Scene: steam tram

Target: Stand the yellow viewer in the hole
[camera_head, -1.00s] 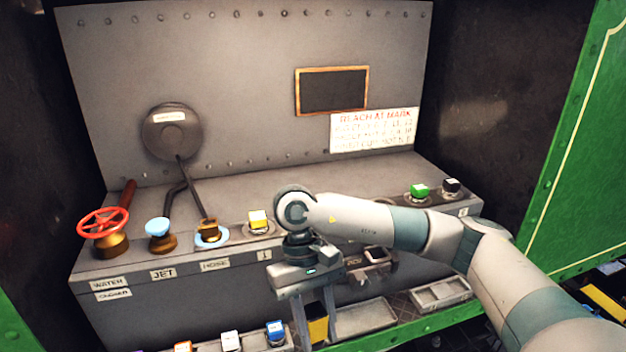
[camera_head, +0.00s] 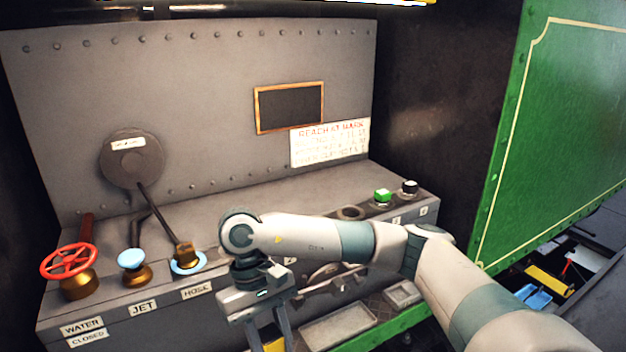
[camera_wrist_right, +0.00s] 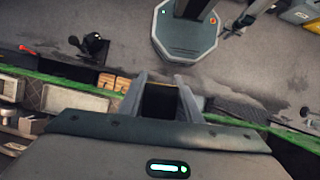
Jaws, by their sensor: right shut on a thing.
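My right gripper (camera_head: 268,328) points down in front of the grey console and is shut on the yellow viewer (camera_head: 272,344), whose lower part is cut off by the frame's bottom edge. In the right wrist view the right gripper (camera_wrist_right: 160,90) has the viewer's dark end (camera_wrist_right: 160,102) between its fingers. An open round hole (camera_head: 351,213) is in the console top, left of the green-capped piece (camera_head: 382,196), up and right of the gripper. My left gripper is outside the head view; a small dark jointed part in the wrist view may be my left arm.
A red valve wheel (camera_head: 69,262), a blue jet knob (camera_head: 132,262) and a hose lever (camera_head: 186,256) stand at the console's left. A shallow tray (camera_head: 337,327) lies below. A green wall (camera_head: 570,120) bounds the right.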

